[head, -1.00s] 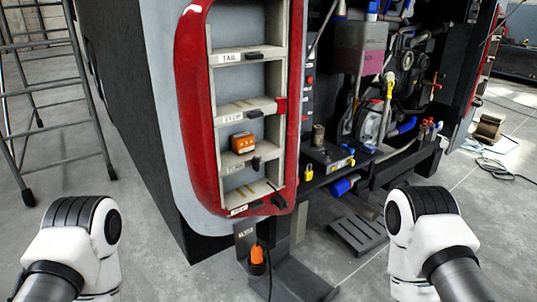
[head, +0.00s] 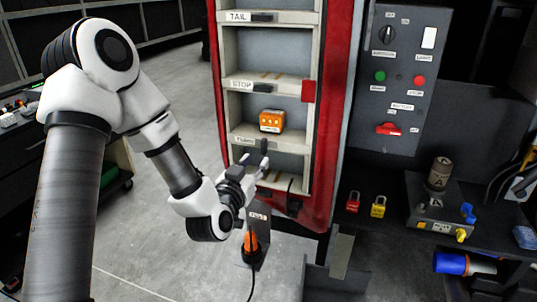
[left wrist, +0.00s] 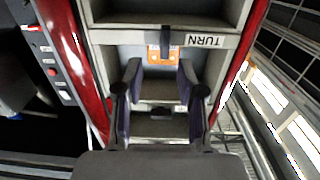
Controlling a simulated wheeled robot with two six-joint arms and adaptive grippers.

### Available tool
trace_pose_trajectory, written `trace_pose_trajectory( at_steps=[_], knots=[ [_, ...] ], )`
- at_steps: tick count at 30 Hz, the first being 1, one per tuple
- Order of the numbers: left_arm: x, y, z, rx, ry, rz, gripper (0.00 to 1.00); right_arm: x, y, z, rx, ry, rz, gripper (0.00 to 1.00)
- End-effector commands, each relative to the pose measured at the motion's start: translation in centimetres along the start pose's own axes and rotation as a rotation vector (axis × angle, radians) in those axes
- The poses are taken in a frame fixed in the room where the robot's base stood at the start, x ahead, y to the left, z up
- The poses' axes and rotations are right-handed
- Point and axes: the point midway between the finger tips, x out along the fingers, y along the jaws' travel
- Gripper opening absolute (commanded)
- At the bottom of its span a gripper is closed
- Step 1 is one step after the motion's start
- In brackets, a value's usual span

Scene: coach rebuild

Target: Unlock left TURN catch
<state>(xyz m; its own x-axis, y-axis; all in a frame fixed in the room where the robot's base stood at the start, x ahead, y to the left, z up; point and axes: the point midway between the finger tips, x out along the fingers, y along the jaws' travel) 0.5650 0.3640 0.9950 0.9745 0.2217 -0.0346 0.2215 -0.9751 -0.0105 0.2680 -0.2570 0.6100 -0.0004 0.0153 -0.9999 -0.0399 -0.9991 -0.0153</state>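The TURN shelf edge (head: 240,139) is on the red-framed lamp rack, below the STOP shelf. Its catch (head: 264,146) is a small dark lever standing upright, while the TAIL catch (head: 262,17) and STOP catch (head: 257,86) lie flat. My left gripper (head: 255,166) is just below and in front of the TURN catch. In the left wrist view the gripper (left wrist: 159,72) is open and empty, and the catch (left wrist: 165,40) stands beyond the fingertips, apart from them, beside the upside-down TURN label. My right gripper is not in view.
An orange lamp (head: 271,121) sits on the TURN shelf. A switch panel (head: 393,80) is to the right, with red and yellow padlocks (head: 366,204) below it. An orange plug (head: 251,244) with a cable is under the rack. The floor at left is clear.

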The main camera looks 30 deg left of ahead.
Motion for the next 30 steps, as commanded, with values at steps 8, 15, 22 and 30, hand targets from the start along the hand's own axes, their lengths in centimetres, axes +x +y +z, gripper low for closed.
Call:
trace_pose_trajectory(
  at_steps=[8,15,22,30],
  knots=[
    [4.0,-0.5,-1.6,0.000,0.042,-0.015,0.39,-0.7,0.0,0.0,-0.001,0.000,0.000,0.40],
    [7.5,-0.5,-1.6,-0.002,0.038,-0.013,0.39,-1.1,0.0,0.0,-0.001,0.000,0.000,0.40],
    [7.8,-0.5,-1.5,-0.003,0.037,-0.013,0.39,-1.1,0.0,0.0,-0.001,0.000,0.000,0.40],
    [7.8,-0.5,-1.5,-0.003,0.037,-0.013,0.00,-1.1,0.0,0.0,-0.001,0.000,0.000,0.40]
  ],
)
